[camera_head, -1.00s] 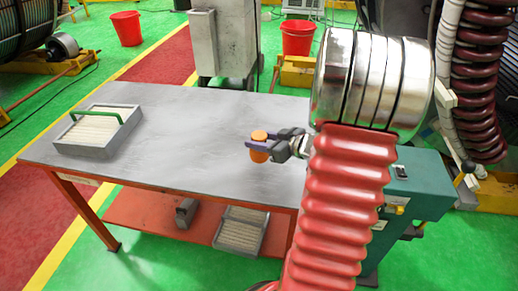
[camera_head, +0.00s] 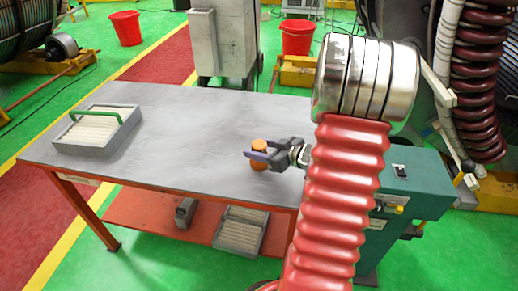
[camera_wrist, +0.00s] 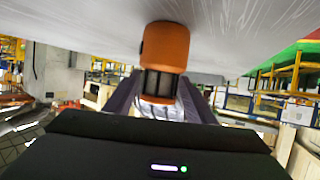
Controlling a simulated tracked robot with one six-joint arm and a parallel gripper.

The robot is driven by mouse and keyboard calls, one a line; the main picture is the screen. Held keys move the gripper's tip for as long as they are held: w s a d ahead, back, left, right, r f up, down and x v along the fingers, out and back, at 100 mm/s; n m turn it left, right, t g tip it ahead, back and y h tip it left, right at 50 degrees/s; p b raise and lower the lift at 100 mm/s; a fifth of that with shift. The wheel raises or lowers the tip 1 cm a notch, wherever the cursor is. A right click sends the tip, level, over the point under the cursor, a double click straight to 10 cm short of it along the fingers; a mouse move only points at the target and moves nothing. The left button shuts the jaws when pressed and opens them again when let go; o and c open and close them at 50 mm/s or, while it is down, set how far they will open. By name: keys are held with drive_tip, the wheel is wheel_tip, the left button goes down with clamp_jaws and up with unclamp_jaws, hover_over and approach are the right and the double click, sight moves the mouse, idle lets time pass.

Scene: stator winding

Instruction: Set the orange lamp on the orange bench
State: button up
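The orange lamp (camera_head: 259,146), with an orange cap and a dark caged section, stands upright near the right part of the grey-topped bench with the orange frame (camera_head: 185,132). In the wrist view the lamp (camera_wrist: 165,46) shows its cap against the grey bench top, though I cannot be sure it touches. My gripper (camera_head: 254,152) reaches in from the right, level, with its purple fingers on either side of the lamp. In the wrist view my gripper's fingers (camera_wrist: 160,86) sit close along the cage and look shut on it. The near finger hides part of the lamp in the head view.
A grey tray with a green handle (camera_head: 76,143) stands at the bench's left end. The middle of the bench top is clear. A lower orange shelf (camera_head: 150,212) carries another tray (camera_head: 240,230). A teal cabinet (camera_head: 420,190) stands to the right.

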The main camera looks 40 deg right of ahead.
drive_tip(key=shift+o, duration=0.7)
drive_tip(key=shift+s+r, duration=0.15)
drive_tip(key=shift+s, duration=0.05)
drive_tip(key=v, duration=1.1)
drive_tip(key=shift+s, duration=0.3)
drive_tip(key=shift+w+r, duration=0.1)
